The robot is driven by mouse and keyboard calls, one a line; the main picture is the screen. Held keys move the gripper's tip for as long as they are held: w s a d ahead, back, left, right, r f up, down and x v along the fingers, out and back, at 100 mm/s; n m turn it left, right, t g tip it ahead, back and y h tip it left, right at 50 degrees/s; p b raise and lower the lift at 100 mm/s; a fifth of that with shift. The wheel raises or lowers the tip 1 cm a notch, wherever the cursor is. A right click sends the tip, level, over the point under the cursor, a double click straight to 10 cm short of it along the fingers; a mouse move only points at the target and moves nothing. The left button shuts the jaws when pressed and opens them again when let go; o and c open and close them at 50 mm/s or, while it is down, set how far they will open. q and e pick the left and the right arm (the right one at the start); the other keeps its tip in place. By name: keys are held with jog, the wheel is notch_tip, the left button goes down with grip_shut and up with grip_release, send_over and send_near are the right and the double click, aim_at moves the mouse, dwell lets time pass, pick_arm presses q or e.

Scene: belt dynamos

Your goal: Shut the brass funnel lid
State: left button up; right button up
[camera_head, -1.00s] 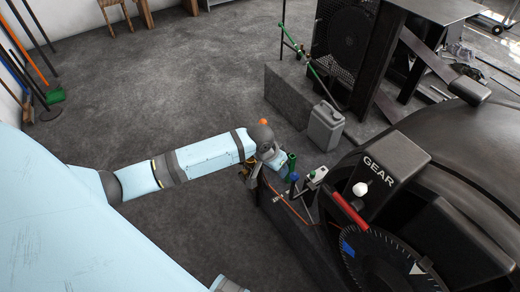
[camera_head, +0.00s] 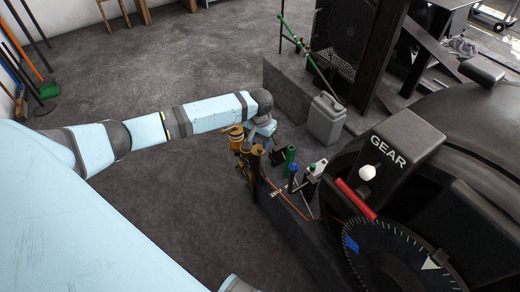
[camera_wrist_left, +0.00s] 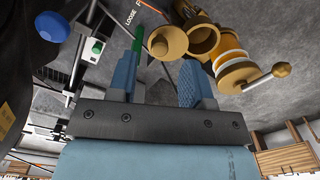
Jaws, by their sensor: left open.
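The brass fitting (camera_head: 247,160) stands at the near end of the dark plinth in the head view, just left of my left gripper (camera_head: 277,154). In the left wrist view, a round brass lid (camera_wrist_left: 168,43) shows beside the round mouth of the brass funnel (camera_wrist_left: 203,38). The lid looks swung off the mouth, so the funnel looks open. My left gripper (camera_wrist_left: 158,64) is open and empty. Its two blue fingers point toward the lid, which shows between and just beyond their tips. I cannot tell whether either finger touches it. My right gripper is out of view.
A brass body with a pale band (camera_wrist_left: 229,62) and a knobbed handle (camera_wrist_left: 265,78) sit right of the funnel. Green (camera_head: 290,154) and blue (camera_head: 293,171) handles stand close by. A grey can (camera_head: 326,119) and the large GEAR machine (camera_head: 405,140) are right.

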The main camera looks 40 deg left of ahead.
aim_at(260, 148)
pick_arm(q)
notch_tip(260, 148, down, 4)
jog(key=shift+f+b, duration=0.1)
jog(key=shift+b, duration=0.2)
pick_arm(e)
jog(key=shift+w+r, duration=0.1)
pick_arm(q)
grip_shut()
